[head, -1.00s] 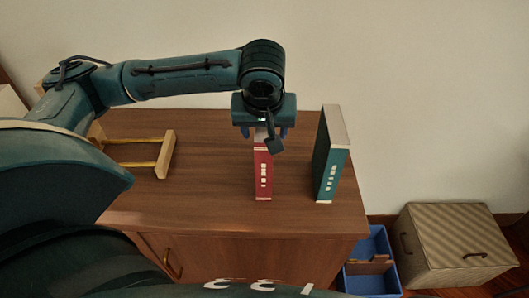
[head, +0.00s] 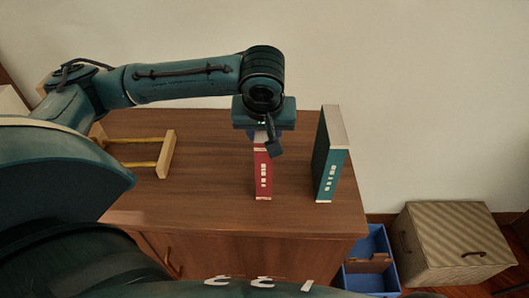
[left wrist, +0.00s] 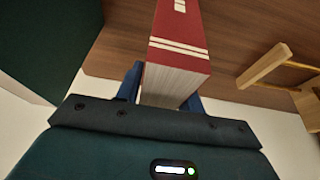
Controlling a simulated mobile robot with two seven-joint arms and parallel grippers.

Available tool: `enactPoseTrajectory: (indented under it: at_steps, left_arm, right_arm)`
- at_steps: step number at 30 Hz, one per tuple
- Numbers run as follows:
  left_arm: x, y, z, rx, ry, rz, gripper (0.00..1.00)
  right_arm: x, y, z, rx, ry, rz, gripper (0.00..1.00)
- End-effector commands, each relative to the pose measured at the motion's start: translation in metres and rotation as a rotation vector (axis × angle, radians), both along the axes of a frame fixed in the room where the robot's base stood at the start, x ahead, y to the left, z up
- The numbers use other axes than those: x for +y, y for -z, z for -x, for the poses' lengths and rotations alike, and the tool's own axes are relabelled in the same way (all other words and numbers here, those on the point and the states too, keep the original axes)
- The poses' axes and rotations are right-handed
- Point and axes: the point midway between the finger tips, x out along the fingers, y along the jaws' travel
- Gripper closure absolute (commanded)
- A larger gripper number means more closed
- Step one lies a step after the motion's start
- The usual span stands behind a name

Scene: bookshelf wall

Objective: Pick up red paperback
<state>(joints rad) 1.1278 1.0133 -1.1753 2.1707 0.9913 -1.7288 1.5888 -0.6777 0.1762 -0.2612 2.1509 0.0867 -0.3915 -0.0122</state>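The red paperback (head: 262,176) stands upright on the wooden cabinet top in the head view, its red spine with white marks facing me. My left gripper (head: 262,136) is over its top end, fingers pointing down. In the left wrist view, the red paperback (left wrist: 178,50) lies between the two blue fingers of my left gripper (left wrist: 164,92), one along each side. They look shut on it, near the page edges. The fingers are partly hidden in the head view. My right gripper is not in view.
A dark green book (head: 329,160) stands upright to the right, with a gap between. A wooden rack (head: 165,155) sits at the left of the cabinet top (head: 215,190). A blue bin (head: 372,283) and a striped box (head: 456,245) are on the floor at right.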

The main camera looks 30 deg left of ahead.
Motion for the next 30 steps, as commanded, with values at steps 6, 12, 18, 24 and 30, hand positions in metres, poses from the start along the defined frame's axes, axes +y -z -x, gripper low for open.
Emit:
enactPoseTrajectory:
  at_steps: [6, 12, 18, 24, 30]
  left_arm:
    - [-0.0001, -0.0002, -0.0001, 0.0, 0.0, 0.0, 0.8]
    - [0.0, -0.0002, 0.0, 0.0, 0.0, 0.0, 0.97]
    - [0.0, -0.0002, 0.0, 0.0, 0.0, 0.0, 1.0]
    - [0.0001, -0.0003, 0.0, 0.0, 0.0, 0.0, 1.0]
    - [0.0001, -0.0003, 0.0, 0.0, 0.0, 0.0, 1.0]
  right_arm:
    - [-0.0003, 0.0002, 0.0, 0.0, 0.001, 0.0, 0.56]
    - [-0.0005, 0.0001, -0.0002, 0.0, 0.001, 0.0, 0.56]
    - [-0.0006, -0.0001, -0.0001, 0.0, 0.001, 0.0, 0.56]
    - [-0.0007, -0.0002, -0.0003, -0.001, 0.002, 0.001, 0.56]
    - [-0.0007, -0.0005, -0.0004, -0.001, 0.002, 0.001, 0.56]
